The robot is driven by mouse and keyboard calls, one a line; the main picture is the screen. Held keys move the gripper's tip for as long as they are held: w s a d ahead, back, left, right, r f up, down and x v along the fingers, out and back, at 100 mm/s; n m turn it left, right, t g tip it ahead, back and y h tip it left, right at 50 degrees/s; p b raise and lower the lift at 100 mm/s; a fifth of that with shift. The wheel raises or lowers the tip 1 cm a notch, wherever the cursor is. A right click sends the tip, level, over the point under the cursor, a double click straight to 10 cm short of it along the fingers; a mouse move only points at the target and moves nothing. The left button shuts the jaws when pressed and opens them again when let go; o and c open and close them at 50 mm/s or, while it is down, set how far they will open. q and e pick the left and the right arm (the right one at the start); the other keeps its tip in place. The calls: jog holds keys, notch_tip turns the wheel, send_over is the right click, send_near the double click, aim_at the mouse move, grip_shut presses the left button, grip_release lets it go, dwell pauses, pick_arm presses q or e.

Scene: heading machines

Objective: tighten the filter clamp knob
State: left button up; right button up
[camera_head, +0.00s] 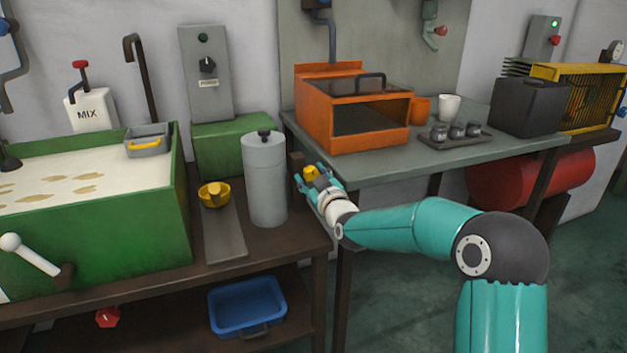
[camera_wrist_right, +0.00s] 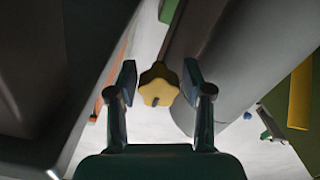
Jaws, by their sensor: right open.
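The clamp knob (camera_head: 311,172) is a small yellow star-shaped knob just right of the grey filter canister (camera_head: 265,185). In the right wrist view the knob (camera_wrist_right: 158,86) shows its lobed face between my two fingertips. My right gripper (camera_head: 318,178) is open at the knob, and it also shows in the right wrist view (camera_wrist_right: 161,80). A narrow gap seems to show on each side of the knob; the right finger is closer. How deep the fingers reach around it is hard to tell. My left gripper is in neither view.
The canister stands upright on the brown bench, close beside my right gripper. A grey-green table (camera_head: 480,148) edge lies just right of it, carrying an orange box (camera_head: 350,115). A yellow cup (camera_head: 214,194) and a green tank (camera_head: 110,235) are to the left.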

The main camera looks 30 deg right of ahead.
jog(key=v, duration=1.2)
dwell(0.3)
